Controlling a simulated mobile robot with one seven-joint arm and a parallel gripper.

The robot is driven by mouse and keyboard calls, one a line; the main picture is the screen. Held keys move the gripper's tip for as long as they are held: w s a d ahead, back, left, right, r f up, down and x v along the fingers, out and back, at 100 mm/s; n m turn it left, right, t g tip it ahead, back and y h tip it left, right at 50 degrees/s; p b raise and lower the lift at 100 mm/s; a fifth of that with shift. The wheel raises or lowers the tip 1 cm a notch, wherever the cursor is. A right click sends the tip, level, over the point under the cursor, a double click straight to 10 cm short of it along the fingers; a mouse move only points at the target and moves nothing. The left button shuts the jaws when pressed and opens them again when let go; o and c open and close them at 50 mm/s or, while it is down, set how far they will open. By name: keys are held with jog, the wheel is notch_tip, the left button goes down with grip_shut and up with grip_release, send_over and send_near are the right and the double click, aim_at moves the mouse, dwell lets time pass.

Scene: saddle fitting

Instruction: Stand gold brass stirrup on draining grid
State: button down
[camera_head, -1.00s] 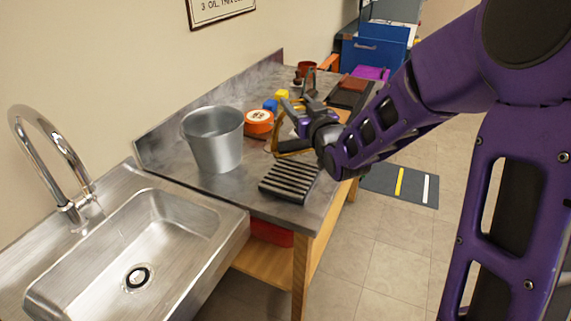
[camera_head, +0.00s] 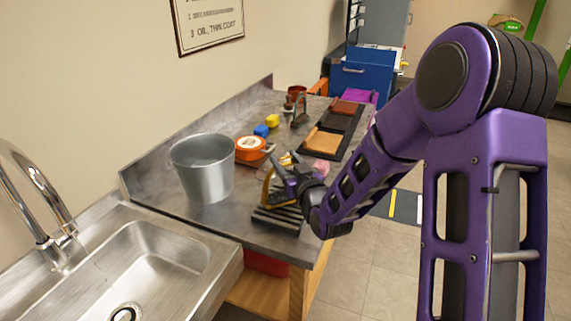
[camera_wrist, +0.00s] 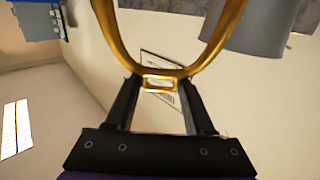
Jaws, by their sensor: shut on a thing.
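The gold brass stirrup (camera_head: 266,188) is in my gripper (camera_head: 284,175), low over the back part of the draining grid. In the wrist view the stirrup (camera_wrist: 107,36) shows its curved sides spreading away from the jaws. My gripper (camera_wrist: 160,85) is shut on its slotted end there. The dark ribbed draining grid (camera_head: 278,219) lies near the front edge of the bench, partly hidden by the stirrup and gripper. I cannot tell whether the stirrup touches the grid.
A metal bucket (camera_head: 203,170) stands close to the left of the stirrup. A steel sink (camera_head: 150,262) is at the left. A dark tray (camera_head: 345,128) lies farther back.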

jog(key=shift+f, duration=0.2)
jog(key=shift+f, duration=0.15)
jog(key=shift+c, duration=1.3)
grip_release()
